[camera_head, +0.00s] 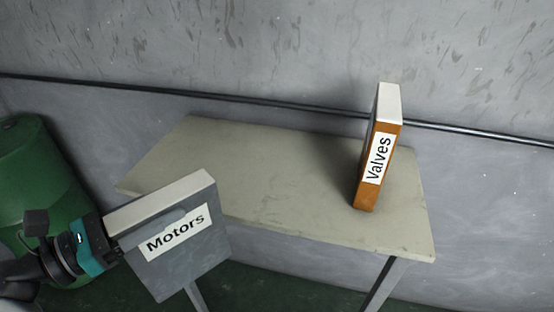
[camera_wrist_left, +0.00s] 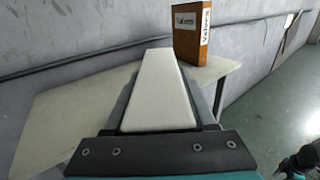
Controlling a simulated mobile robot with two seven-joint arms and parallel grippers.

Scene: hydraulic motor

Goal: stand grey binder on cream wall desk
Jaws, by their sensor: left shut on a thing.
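The grey binder (camera_head: 182,250), labelled "Motors", is tilted in the head view, in front of the left part of the cream wall desk (camera_head: 275,180). My left gripper (camera_head: 112,238) is shut on the binder's left side. In the left wrist view the binder's pale page edge (camera_wrist_left: 158,92) points away from the gripper toward the desk (camera_wrist_left: 60,105). The binder hides part of the desk's front edge and a leg; whether it touches the desk I cannot tell.
An orange-brown binder (camera_head: 366,190) labelled "Valves" stands upright on the right part of the desk; it also shows in the left wrist view (camera_wrist_left: 190,45). A green drum (camera_head: 40,170) stands at the left. The desk's left and middle are bare. A dark rail (camera_head: 300,108) runs along the wall.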

